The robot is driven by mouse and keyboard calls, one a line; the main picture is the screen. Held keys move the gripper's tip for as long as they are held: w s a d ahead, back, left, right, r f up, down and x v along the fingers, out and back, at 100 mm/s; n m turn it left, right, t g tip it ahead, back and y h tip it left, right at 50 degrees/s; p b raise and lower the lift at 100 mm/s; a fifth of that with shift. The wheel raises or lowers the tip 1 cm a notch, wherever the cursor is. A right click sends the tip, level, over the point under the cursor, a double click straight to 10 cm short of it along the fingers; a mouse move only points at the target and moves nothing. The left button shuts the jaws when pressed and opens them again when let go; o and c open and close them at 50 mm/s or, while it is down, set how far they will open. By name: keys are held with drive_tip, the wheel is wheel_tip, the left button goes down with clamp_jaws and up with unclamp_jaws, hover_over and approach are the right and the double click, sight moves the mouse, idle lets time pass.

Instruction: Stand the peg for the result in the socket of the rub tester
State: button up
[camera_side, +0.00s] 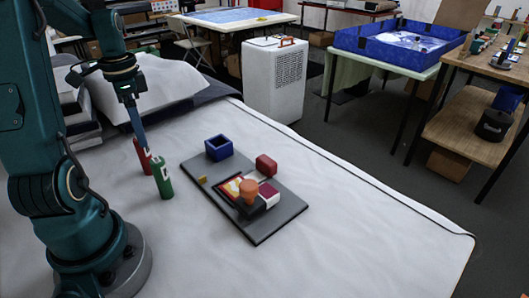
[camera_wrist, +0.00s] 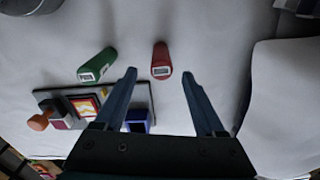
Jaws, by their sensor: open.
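A red peg (camera_side: 141,154) and a green peg (camera_side: 162,178) stand on the white-covered table, left of a dark base plate (camera_side: 275,226). Both carry a small label that I cannot read. A blue open-topped box (camera_side: 218,148), apparently the socket, sits at the plate's back left corner. My gripper (camera_side: 142,143) is open and points down over the red peg. In the wrist view, the red peg (camera_wrist: 161,62) shows between the fingertips, with the green peg (camera_wrist: 97,65) to the left. The blue box (camera_wrist: 137,121) is partly hidden behind the left finger.
A grey-white padded object lies behind the pegs.

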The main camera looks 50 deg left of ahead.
sight(145, 155)
drive_tip(key=shift+s+a+f, duration=0.15)
drive_tip(key=shift+s+f, duration=0.1)
drive_tip(key=shift+f, duration=2.4)
drive_tip(key=shift+c, duration=0.4)
clamp_jaws()
drive_tip(key=shift+r, duration=0.15)
